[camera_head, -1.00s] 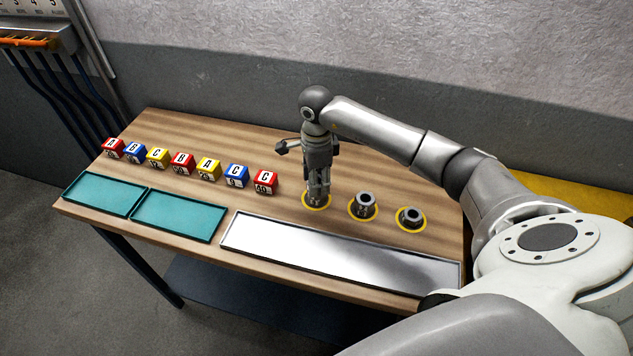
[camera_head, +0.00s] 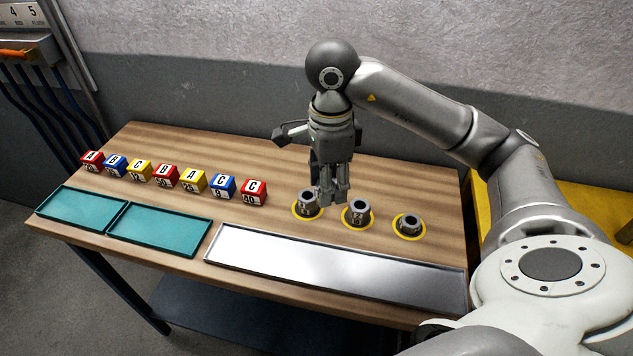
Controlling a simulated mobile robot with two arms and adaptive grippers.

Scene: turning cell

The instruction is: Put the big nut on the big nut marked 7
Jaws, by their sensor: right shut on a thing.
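Three dark grey metal nuts stand on yellow rings on the table: a left nut (camera_head: 306,205), a middle nut (camera_head: 356,214) and a right, lower-looking nut (camera_head: 408,225). The marks on them are too small to read for sure. My right gripper (camera_head: 332,197) points down above the table, its fingertips between the left and middle nuts in the picture. It is shut on a nut, but the fingers hide nearly all of it. I cannot tell its mark. My left gripper is not in view.
Several lettered red, blue and yellow blocks (camera_head: 166,176) stand in a row at the left. Two teal trays (camera_head: 159,228) and a long silver tray (camera_head: 335,262) lie along the front edge. A grey wall rises behind the table (camera_head: 235,155).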

